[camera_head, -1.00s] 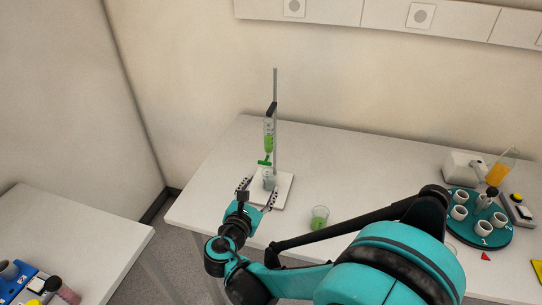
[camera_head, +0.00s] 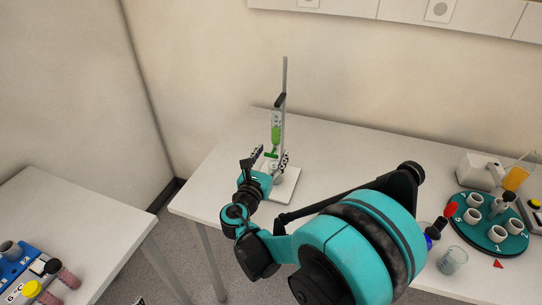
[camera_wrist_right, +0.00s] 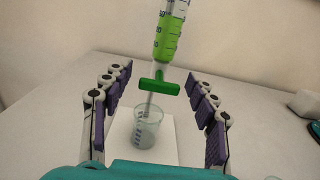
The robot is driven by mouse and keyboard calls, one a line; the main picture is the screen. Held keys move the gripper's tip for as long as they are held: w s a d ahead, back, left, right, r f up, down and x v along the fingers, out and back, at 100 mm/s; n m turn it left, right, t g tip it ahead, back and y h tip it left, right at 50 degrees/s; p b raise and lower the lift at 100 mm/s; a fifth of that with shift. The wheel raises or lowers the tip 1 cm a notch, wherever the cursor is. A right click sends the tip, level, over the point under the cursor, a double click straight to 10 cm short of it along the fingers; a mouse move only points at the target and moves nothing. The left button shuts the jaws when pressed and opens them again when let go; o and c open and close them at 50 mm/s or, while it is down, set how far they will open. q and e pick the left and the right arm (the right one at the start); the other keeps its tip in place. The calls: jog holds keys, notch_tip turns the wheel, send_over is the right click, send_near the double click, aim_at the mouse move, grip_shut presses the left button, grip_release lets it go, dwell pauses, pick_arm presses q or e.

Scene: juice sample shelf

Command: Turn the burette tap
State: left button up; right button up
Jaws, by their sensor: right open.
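The burette (camera_head: 276,124) hangs upright on a stand with green liquid in it. Its green tap (camera_head: 271,154) is a crossbar below the tube; the tap also shows in the right wrist view (camera_wrist_right: 152,88). A clear beaker (camera_wrist_right: 148,128) with markings stands under the outlet on the white stand base (camera_wrist_right: 174,155). My right gripper (camera_head: 270,161) is open at the stand. In the right wrist view its two fingers stand left and right of the tap, with visible gaps on both sides. My left gripper does not show.
A teal carousel (camera_head: 468,226) with several white cups stands at the right of the table. Near it are a clear beaker (camera_head: 452,261) and an orange-filled flask (camera_head: 515,178). A second table (camera_head: 80,215) at left holds a blue device. My right arm covers the table's front.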

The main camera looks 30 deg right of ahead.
jog(key=c, duration=1.2)
jog(key=m, duration=0.5)
jog(key=o, duration=1.2)
jog(key=shift+s, duration=0.1)
jog(key=v, duration=1.2)
